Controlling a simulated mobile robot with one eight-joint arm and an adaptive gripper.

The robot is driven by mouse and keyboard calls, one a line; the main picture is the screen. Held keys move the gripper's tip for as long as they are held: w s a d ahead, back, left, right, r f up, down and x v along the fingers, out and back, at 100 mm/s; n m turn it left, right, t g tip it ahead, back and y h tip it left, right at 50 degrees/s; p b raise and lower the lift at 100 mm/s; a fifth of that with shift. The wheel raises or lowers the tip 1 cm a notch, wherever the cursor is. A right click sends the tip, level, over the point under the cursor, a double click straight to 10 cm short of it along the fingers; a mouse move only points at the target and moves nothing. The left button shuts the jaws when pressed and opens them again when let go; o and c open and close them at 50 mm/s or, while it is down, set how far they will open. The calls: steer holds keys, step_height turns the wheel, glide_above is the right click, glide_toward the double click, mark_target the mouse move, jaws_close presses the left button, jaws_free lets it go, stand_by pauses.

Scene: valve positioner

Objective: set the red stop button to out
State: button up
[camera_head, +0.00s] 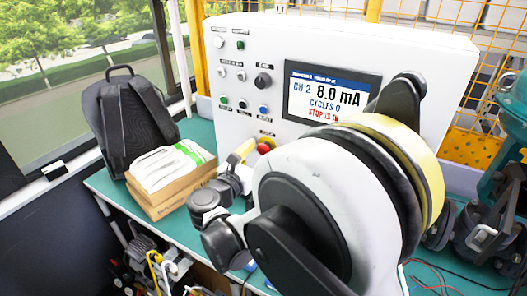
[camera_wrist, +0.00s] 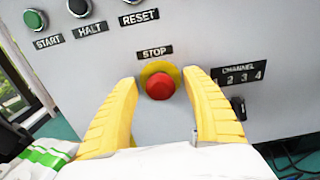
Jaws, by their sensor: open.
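The red stop button (camera_wrist: 159,85) sits on a yellow ring under the STOP label on the grey panel in the wrist view. It also shows in the head view (camera_head: 264,148), low on the white control cabinet (camera_head: 420,55). My gripper (camera_wrist: 161,92) is open, with its two yellow fingers on the left and right of the button. I cannot tell whether the fingertips touch the panel. In the head view my arm hides most of the gripper. The display (camera_head: 330,97) reads "CH 2 8.0 mA", "CYCLES 0" and a red "STOP IS" line, partly hidden.
Green START (camera_wrist: 35,19), black HALT (camera_wrist: 80,8) and RESET controls are above and left of the stop button. A CHANNEL selector (camera_wrist: 238,107) is right of it. A black backpack (camera_head: 125,115) and a cardboard box (camera_head: 170,193) stand left on the green bench.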

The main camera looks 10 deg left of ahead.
steer(key=shift+w, duration=0.1)
jaws_close()
steer(key=shift+s+a, duration=0.15)
steer(key=shift+s, duration=0.35)
jaws_free()
steer(key=v, duration=1.2)
